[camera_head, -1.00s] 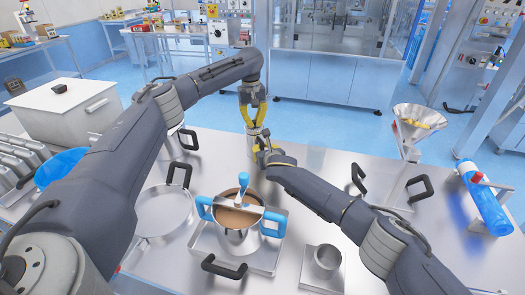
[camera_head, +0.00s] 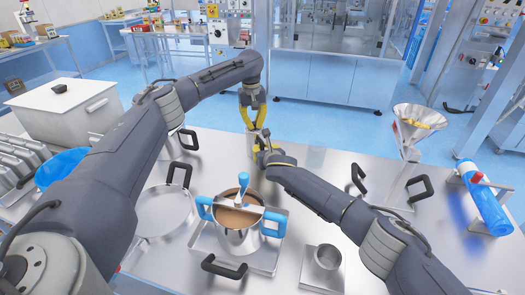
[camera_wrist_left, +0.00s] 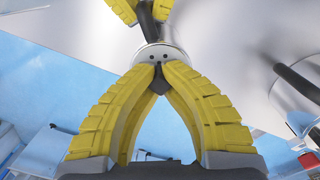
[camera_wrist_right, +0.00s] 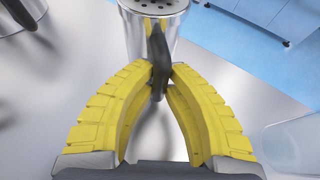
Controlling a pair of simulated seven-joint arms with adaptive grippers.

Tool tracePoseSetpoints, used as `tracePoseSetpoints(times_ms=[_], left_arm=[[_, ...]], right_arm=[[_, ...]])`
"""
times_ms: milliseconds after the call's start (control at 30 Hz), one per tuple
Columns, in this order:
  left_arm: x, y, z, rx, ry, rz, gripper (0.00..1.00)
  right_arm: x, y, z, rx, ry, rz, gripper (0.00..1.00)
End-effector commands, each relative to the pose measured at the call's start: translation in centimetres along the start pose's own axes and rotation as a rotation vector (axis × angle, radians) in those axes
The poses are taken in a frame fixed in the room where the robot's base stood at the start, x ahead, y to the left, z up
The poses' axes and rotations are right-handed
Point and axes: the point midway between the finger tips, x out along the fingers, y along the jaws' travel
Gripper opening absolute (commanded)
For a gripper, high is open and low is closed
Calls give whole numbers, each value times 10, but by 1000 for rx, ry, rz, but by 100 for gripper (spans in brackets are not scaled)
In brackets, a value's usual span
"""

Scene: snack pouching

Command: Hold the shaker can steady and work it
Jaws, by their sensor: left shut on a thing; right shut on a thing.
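The shaker can is a shiny metal cylinder with a perforated top and a dark handle; its side shows in the right wrist view (camera_wrist_right: 136,34) and its top in the left wrist view (camera_wrist_left: 172,54). My left gripper (camera_head: 254,126) is shut at the can from the far side, its fingertips meeting on a dark piece beside the top. My right gripper (camera_head: 263,157) is shut on the dark handle from the near side, lower down. In the head view the grippers hide much of the can. I cannot tell whether its base touches the table.
A pot with blue handles (camera_head: 238,240) stands on a tray in front, with a small metal cup (camera_head: 327,258) to its right. A round metal pan (camera_head: 164,212) lies left. A funnel on a stand (camera_head: 418,118) and a blue roll (camera_head: 485,200) are at the right.

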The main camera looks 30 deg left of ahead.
Motion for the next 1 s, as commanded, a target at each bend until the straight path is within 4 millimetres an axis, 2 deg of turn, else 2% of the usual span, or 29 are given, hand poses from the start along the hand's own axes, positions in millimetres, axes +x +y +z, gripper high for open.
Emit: tracePoseSetpoints(times_ms=[167, 200, 400, 767, 1000], left_arm=[[1, 0, 0, -1, -1, -2, 0], [1, 0, 0, -1, -1, -2, 9], [1, 0, 0, -1, 0, -1, 31], [-6, 0, 0, -1, 0, 1, 31], [-42, 0, -1, -1, 2, 1, 31]], right_arm=[[0, 0, 0, 0, 0, 0, 0], [0, 0, 0, 0, 0, 0, 0], [0, 0, 0, 0, 0, 0, 0], [0, 0, 0, 0, 1, 0, 0], [0, 0, 0, 0, 1, 0, 0]])
